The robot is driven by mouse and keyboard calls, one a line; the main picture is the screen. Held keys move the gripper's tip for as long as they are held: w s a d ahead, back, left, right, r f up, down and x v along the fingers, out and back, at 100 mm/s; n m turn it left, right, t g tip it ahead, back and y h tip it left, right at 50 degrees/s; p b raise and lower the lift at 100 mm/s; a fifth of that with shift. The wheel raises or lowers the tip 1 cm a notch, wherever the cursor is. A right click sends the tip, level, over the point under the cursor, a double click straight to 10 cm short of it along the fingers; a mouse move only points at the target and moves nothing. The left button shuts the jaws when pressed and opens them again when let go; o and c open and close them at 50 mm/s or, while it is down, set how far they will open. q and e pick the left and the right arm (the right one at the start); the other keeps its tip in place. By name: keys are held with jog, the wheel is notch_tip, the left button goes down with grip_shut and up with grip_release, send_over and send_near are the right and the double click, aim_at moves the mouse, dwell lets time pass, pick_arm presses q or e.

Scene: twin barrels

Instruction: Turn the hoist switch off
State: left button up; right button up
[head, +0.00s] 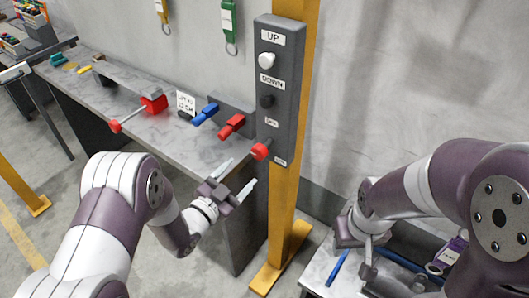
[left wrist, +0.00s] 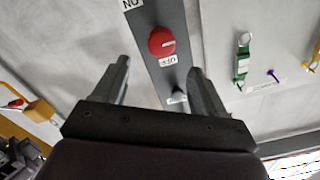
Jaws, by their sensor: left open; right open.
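The grey hoist control box (head: 279,90) is fixed to a yellow post. It carries a white button under an UP label, a dark button under a DOWN label, and the red-knobbed hoist switch (head: 261,151) between an OFF label above and an ON label below. In the left wrist view the box appears upside down, with the red knob (left wrist: 161,42) beyond my fingertips. I cannot tell the switch's setting. My left gripper (head: 236,178) is open and empty, below and left of the knob, apart from it. My right gripper (head: 368,262) is low at right, its fingers partly hidden.
A grey bench (head: 150,125) at left holds a red clamp (head: 153,104), a blue handle (head: 205,114) and a red handle (head: 232,125). The yellow post (head: 284,215) stands beside the bench. A lower table (head: 325,262) at right holds blue tools. Tags hang on the wall.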

aim_at(257, 155)
pick_arm(q)
jog(key=p+x, duration=0.1)
jog(key=x, duration=1.1)
jog(key=shift+a+p, duration=0.1)
jog(key=shift+p, duration=0.3)
jog(key=c, duration=1)
